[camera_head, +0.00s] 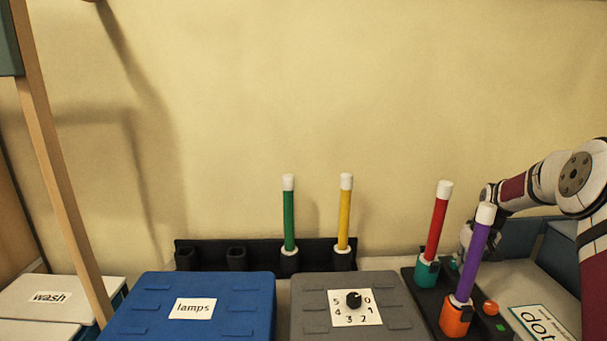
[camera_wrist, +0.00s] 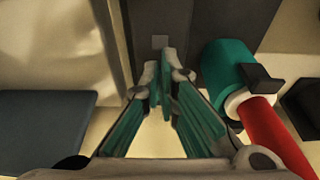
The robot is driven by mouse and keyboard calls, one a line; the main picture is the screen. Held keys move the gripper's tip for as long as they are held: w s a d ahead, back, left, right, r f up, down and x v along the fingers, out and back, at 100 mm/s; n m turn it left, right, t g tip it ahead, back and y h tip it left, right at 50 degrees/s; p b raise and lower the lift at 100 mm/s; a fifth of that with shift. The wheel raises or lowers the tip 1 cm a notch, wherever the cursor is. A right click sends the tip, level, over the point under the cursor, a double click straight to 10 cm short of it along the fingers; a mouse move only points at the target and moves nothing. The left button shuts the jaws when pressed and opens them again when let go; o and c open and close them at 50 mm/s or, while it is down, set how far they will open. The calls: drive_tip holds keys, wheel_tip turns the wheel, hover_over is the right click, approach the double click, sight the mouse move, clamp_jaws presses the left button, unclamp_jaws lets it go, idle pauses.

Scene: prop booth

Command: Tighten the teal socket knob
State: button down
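The teal socket (camera_head: 427,270) stands on a dark base at the right, holding a red tube (camera_head: 437,222) with a white cap. In the wrist view the teal socket (camera_wrist: 228,68) is right of my fingers, with the red tube (camera_wrist: 275,135) in its white collar. A dark knob-like piece (camera_wrist: 262,78) sticks out from the socket's side. My gripper (camera_wrist: 164,72) has teal-padded fingers drawn close together with nothing seen between them. They are beside the socket, apart from it in the picture. In the head view my gripper (camera_head: 466,238) is partly hidden behind the tubes.
An orange socket (camera_head: 455,318) with a purple tube (camera_head: 473,255) stands in front of the teal one. A blue lamps box (camera_head: 240,310) and a grey dial box (camera_head: 395,310) lie left. A black rack (camera_head: 212,245) holds green and yellow tubes. An orange button (camera_head: 491,308) is at the right.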

drive_tip(key=shift+s+a+f, duration=0.1)
drive_tip(key=shift+a+f, duration=0.4)
drive_tip(key=shift+a, duration=0.1)
drive_tip(key=shift+s, duration=0.4)
wheel_tip(320, 180, up, 7)
drive_tip(key=shift+w+f+p, duration=0.15)
drive_tip(key=shift+p, duration=0.3)
drive_tip(key=shift+d, duration=0.1)
